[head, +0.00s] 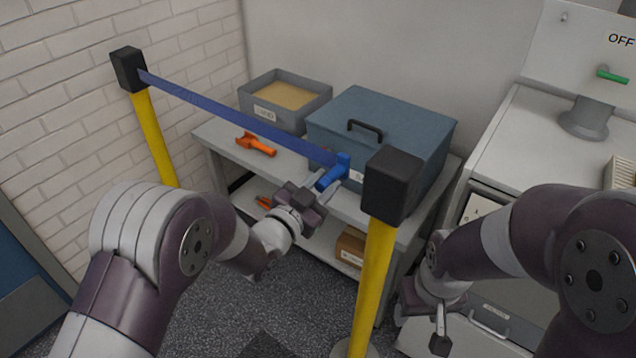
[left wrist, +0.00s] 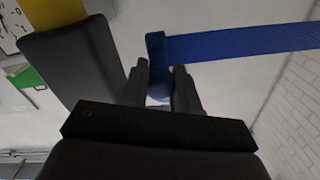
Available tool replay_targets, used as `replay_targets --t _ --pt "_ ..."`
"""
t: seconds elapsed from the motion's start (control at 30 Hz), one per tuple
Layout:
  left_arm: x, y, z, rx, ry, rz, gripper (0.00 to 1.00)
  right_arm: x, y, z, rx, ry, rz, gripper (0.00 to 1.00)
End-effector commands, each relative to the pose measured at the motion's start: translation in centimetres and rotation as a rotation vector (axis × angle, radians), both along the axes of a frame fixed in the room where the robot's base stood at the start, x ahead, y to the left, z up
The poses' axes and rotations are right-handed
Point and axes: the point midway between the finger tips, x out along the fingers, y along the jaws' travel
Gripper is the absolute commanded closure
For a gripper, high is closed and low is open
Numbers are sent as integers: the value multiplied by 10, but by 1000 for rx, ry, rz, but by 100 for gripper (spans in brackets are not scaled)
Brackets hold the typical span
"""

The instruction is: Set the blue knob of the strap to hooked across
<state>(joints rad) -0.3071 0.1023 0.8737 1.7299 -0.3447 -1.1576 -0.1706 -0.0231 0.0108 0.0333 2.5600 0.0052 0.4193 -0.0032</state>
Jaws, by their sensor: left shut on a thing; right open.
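The blue strap (head: 240,120) runs from the black head of the left yellow post (head: 154,140) to its blue knob (head: 333,174), close to the black head (head: 392,184) of the right yellow post (head: 372,285). My left gripper (head: 325,186) is shut on the blue knob. In the left wrist view the knob (left wrist: 159,88) sits between the fingers, partly hidden by them, and the strap (left wrist: 240,44) stretches to the right. Whether the knob touches the right post's head I cannot tell. My right gripper (head: 440,335) is open and empty, low at the right.
Behind the strap a grey bench (head: 220,140) holds a grey bin of sand (head: 285,95), an orange scoop (head: 256,145) and a blue lidded box (head: 390,125). A cardboard box (head: 350,246) is on its lower shelf. A white cabinet (head: 520,140) with a green handle (head: 612,76) stands right.

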Motion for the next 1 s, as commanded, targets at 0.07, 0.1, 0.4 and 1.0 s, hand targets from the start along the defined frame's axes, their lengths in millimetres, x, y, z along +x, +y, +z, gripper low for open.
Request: replay_targets --t 0.07,0.1,0.4,1.0 --pt "-1 0 -2 0 4 0 100 0 0 0 0 0 0 45" --pt "-1 0 -2 0 4 0 100 0 0 0 0 0 0 45" --pt "-1 0 -1 0 3 0 50 0 0 0 0 0 0 45" --pt "-30 22 0 0 2 2 44 0 0 0 0 0 0 45"
